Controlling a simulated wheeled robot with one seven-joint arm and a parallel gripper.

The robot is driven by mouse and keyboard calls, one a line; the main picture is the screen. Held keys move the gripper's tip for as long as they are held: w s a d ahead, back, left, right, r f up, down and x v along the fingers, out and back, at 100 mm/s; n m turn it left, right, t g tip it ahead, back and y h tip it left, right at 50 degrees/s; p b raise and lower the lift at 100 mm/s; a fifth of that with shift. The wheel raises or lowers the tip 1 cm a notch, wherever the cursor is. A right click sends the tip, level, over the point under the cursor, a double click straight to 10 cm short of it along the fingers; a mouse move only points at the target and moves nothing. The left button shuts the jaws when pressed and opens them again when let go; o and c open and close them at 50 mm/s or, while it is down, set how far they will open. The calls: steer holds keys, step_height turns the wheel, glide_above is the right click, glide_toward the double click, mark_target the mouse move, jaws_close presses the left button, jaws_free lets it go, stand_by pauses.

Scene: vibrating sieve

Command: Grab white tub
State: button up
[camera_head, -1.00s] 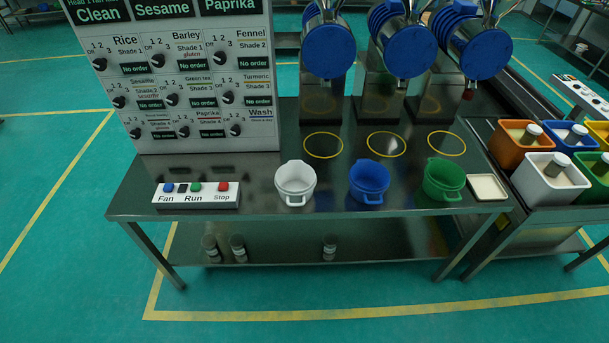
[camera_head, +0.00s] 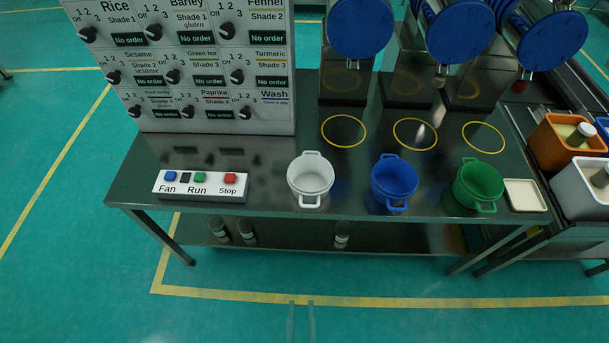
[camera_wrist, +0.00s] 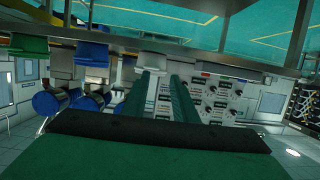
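The white tub (camera_head: 310,185) stands upright on the dark metal table, right of the button box and left of the blue tub (camera_head: 394,187). It has a handle at the front and one at the back, and looks empty. My gripper (camera_head: 301,306) shows as two thin fingers at the bottom edge, in front of the table and apart from the tub. Its fingers have a gap between them, with nothing held. The wrist view is upside down; there the white tub (camera_wrist: 154,60) appears just beyond the gap between the fingers (camera_wrist: 163,78).
The table (camera_head: 250,165) has a lower shelf with several small jars. The button box (camera_head: 200,186) is left of the white tub. The green tub (camera_head: 478,186) and a pale square dish (camera_head: 524,195) are right. A dial panel (camera_head: 190,70) and blue-ended machines (camera_head: 460,35) stand behind.

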steer(key=w+a+f+n+g, duration=0.1)
steer(key=w+a+f, duration=0.25)
steer(key=w, duration=0.65)
steer(key=m+h, duration=0.4)
steer(key=h, duration=0.1)
glide_toward(290, 169)
steer(key=shift+g, duration=0.4)
steer(key=x, duration=0.6)
steer(key=r+x, duration=0.1)
steer(key=x, duration=0.1)
steer(key=shift+w+f, duration=0.2)
steer(key=shift+w, duration=0.35)
steer(key=shift+s, duration=0.1)
jaws_close()
